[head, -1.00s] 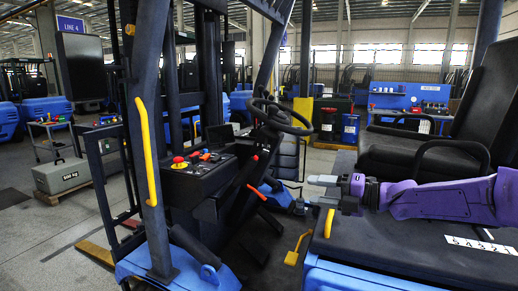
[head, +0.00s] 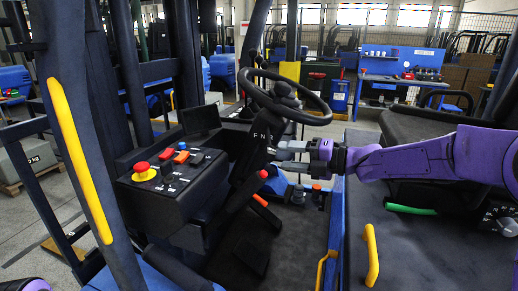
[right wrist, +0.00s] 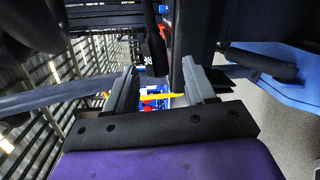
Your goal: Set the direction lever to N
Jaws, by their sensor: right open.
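The steering column carries the white letters F and N (head: 260,136) below the black steering wheel (head: 285,97). The direction lever itself is hard to make out in the head view. My right gripper (head: 288,155) reaches in from the right, just right of the lettered column and under the wheel, its fingers pointing left. In the right wrist view, its two grey fingers (right wrist: 160,82) stand apart with nothing held between them. A dark rod (right wrist: 155,40) shows beyond the fingertips; I cannot tell whether it is the lever. My left gripper is out of view.
A console (head: 170,180) with a red stop button (head: 142,168) is left of the column. A red-tipped lever (head: 263,174) rises below my right gripper. The seat (head: 400,125) and a yellow handle (head: 371,254) are at the right. A yellow grab bar (head: 78,155) stands at the left.

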